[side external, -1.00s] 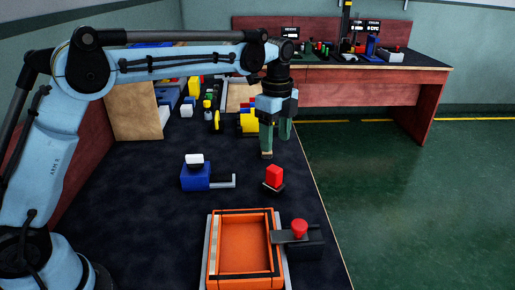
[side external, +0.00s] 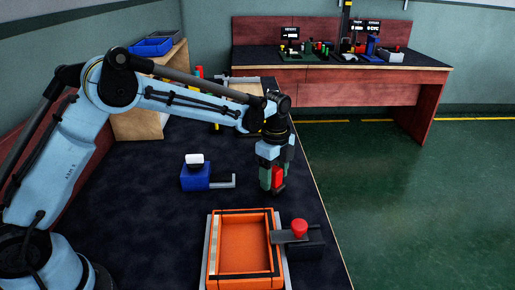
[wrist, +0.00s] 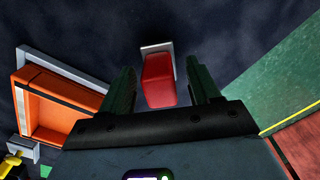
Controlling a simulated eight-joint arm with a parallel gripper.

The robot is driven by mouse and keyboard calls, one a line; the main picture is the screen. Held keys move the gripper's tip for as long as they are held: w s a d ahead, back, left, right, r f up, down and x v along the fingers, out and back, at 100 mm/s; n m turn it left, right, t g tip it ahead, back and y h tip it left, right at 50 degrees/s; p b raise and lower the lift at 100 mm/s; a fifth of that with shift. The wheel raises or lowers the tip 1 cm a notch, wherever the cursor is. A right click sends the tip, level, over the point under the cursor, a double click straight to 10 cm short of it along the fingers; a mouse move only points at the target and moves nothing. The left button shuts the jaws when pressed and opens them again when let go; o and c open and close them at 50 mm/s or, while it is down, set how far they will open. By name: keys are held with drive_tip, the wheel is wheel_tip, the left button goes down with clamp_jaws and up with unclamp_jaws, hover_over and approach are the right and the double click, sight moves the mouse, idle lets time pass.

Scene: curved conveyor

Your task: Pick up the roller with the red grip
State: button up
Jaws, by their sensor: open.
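The roller with the red grip (side external: 278,176) stands on the dark table behind the orange tray. It also shows in the wrist view (wrist: 159,82), with a pale grey part at its far end. My gripper (side external: 271,184) is low over it, pointing down. In the wrist view my gripper (wrist: 163,88) is open, with one green finger on each side of the red grip.
An orange tray (side external: 211,262) lies in front of the roller. Right of it is a dark block with a red knob (side external: 299,228). A blue block with a white top (side external: 195,178) and a grey bar stands to the left. The table's right edge is close.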

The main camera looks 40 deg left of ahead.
drive_tip(key=shift+f, duration=0.15)
clamp_jaws()
idle(0.4)
drive_tip(key=shift+r, duration=0.55)
wheel_tip(320, 180, up, 3)
drive_tip(key=shift+f, duration=0.15)
drive_tip(key=s+d+r, duration=0.7)
drive_tip(key=d, duration=0.2)
drive_tip(key=shift+d, duration=0.15)
drive_tip(key=shift+r, duration=0.1)
